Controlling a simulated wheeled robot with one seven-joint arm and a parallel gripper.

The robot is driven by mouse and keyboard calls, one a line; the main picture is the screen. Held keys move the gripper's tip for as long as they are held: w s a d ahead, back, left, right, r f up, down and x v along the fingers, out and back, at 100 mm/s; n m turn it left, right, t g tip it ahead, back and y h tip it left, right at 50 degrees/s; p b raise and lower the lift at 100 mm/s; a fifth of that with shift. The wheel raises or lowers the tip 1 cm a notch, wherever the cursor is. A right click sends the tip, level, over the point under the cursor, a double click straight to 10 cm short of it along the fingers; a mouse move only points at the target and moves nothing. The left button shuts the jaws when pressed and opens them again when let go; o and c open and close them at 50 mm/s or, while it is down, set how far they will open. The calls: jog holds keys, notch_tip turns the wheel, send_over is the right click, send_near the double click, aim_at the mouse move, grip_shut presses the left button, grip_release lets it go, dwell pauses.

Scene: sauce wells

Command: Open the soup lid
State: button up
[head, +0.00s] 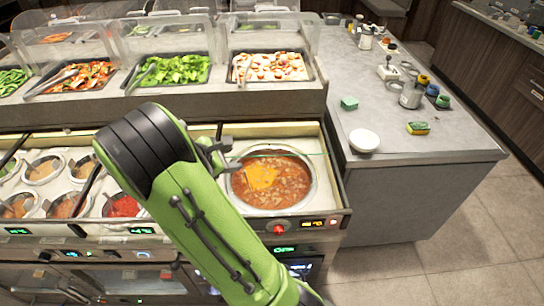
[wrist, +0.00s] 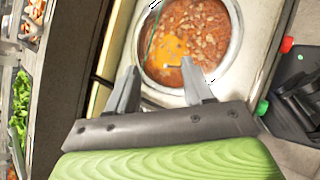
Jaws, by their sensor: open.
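The soup well (head: 305,200) is a round metal-rimmed pot set in the counter, with chunky red-brown soup and an orange patch showing. It also shows in the wrist view (wrist: 236,50). No opaque lid covers it. A thin greenish line crosses near its far edge; I cannot tell whether this is the edge of a clear lid. My gripper (head: 217,152) is at the well's left side in the head view. In the wrist view my gripper (wrist: 160,82) has its two fingers spread, with nothing seen between them, their tips overlapping the well's near rim.
Smaller sauce wells (head: 42,170) sit left of my arm. Behind are trays of greens (head: 180,69) and other food under clear guards. A red knob (head: 278,229) is on the front panel.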

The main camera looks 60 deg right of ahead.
aim_at(273, 149)
jog(key=d+f+n+h+b, duration=0.1)
jog(key=d+f, duration=0.2)
jog(key=d, duration=0.3)
jog(key=d+f+n+h+b, duration=0.1)
jog(key=d+f+n, duration=0.1)
jog(key=d+f, duration=0.2)
jog(key=d+f+n+g+h+b, duration=0.1)
jog(key=d+f, duration=0.3)
jog(key=d, duration=0.5)
jog(key=shift+s+d+f+n+b, duration=0.1)
jog(key=shift+s+f+n+b, duration=0.25)
jog(key=shift+n, duration=0.25)
jog(key=shift+r, duration=0.15)
grip_shut()
